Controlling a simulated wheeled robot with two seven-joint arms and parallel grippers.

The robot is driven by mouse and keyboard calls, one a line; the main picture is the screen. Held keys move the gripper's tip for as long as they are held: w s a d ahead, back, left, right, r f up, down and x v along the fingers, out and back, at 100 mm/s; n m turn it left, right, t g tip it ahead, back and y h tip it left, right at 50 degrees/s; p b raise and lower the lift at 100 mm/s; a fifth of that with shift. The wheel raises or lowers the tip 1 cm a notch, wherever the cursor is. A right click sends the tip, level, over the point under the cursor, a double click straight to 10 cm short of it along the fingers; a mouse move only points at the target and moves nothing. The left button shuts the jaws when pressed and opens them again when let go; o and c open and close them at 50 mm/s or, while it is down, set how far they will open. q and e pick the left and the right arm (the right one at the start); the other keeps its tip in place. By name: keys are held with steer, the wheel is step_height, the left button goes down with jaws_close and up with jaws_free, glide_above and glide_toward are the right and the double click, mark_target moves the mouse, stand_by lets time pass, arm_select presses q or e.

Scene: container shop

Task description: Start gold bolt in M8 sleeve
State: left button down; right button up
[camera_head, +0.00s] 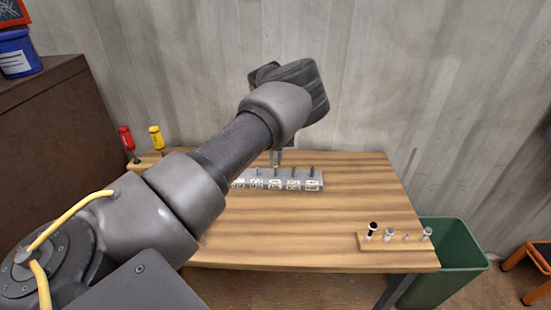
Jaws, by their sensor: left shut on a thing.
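My left gripper (276,157) reaches down over the grey sleeve block (314,180) on the wooden bench. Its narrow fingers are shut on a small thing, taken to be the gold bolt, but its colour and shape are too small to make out. The block carries a row of small upright dark pieces and white labels along its front. The labels are too small to read, so I cannot tell which is the M8 sleeve. The fingertips are just above the block near its middle; contact cannot be told. My left arm hides the block's left end. My right gripper is not in view.
A wooden rack (383,245) at the front right holds black-topped and pale pieces. Red (127,140) and yellow (156,138) screwdrivers stand at the back left. A green bin (450,265) is beside the bench. The bench (350,200) is clear between block and rack.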

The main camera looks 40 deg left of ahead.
arm_select(q)
steer(key=m, duration=0.4)
steer(key=shift+f, duration=0.1)
steer(key=m, duration=0.4)
steer(key=c, duration=1.9)
jaws_free()
steer(key=shift+m, duration=0.9)
steer(key=o, duration=0.5)
steer(key=shift+c, duration=0.2)
steer(key=shift+o, duration=0.2)
step_height(320, 180, up, 6)
steer(key=p, duration=0.5)
